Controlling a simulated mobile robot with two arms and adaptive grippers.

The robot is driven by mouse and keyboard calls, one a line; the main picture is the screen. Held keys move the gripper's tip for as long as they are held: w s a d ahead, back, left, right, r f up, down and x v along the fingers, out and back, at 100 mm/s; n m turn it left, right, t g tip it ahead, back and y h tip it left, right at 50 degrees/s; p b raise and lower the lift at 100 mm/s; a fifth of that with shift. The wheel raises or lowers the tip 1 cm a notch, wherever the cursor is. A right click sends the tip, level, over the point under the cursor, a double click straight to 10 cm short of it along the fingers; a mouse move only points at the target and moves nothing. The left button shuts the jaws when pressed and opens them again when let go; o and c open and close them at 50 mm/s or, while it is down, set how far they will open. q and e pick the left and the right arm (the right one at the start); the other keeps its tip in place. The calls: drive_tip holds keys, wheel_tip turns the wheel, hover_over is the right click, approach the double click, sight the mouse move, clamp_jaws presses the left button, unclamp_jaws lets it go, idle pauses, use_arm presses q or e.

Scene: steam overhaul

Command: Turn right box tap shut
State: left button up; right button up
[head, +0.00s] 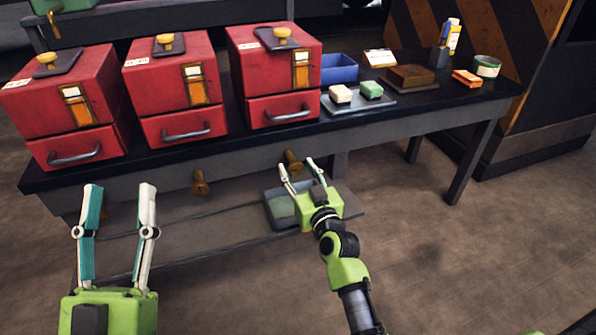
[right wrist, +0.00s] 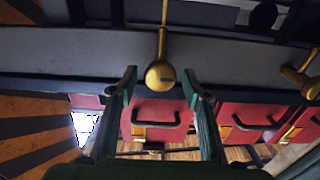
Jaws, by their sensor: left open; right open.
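Three red boxes stand in a row on the dark bench, each with a drawer. The right box (head: 262,72) is nearest the middle. Its brass tap (head: 292,157) sits on the bench's front below it. My right gripper (head: 297,163) is open, with its fingertips at this tap. In the right wrist view the tap's round knob (right wrist: 160,75) shows between the two spread fingers, with a gap on each side. Whether it lies fully between the tips or just beyond is unclear. My left gripper (head: 120,188) is open and empty, in front of the left box (head: 60,100).
Another brass tap (head: 200,183) is under the middle box (head: 172,85). A grey tray (head: 352,205) lies low beneath my right gripper. On the bench's right are a blue bin (head: 338,70), a brown block (head: 410,76) and a green tin (head: 487,67). The floor at right is clear.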

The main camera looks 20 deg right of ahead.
drive_tip(key=c, duration=1.1)
drive_tip(key=shift+o, duration=0.2)
